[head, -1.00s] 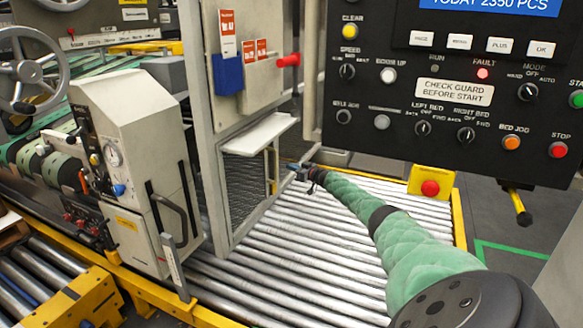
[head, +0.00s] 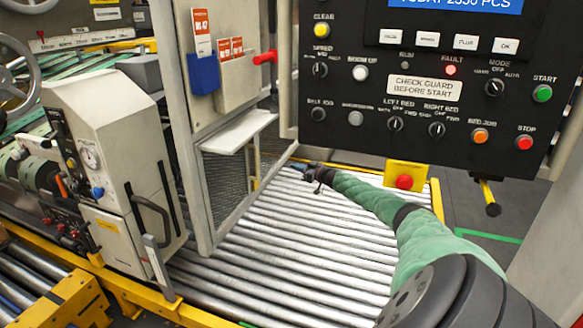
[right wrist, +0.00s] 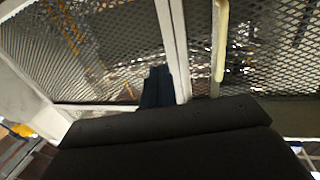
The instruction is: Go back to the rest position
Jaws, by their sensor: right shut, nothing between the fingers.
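My right arm, in a green quilted sleeve, reaches in from the lower right in the head view. Its gripper (head: 312,174) is small and dark at the far end, over the roller bed (head: 290,240) and close to the right of the mesh guard door (head: 232,185). The right gripper is shut and holds nothing. In the right wrist view, the dark gripper fingers (right wrist: 156,88) show in front of the mesh (right wrist: 100,50), with a pale upright frame bar beside them. I cannot tell whether they touch it. My left gripper is not in view.
The control panel (head: 420,100) hangs at the upper right, with a yellow stop box (head: 404,177) below it. A grey machine housing (head: 105,130) stands at the left. A small white shelf (head: 238,132) juts out above the mesh door. The rollers in the middle are bare.

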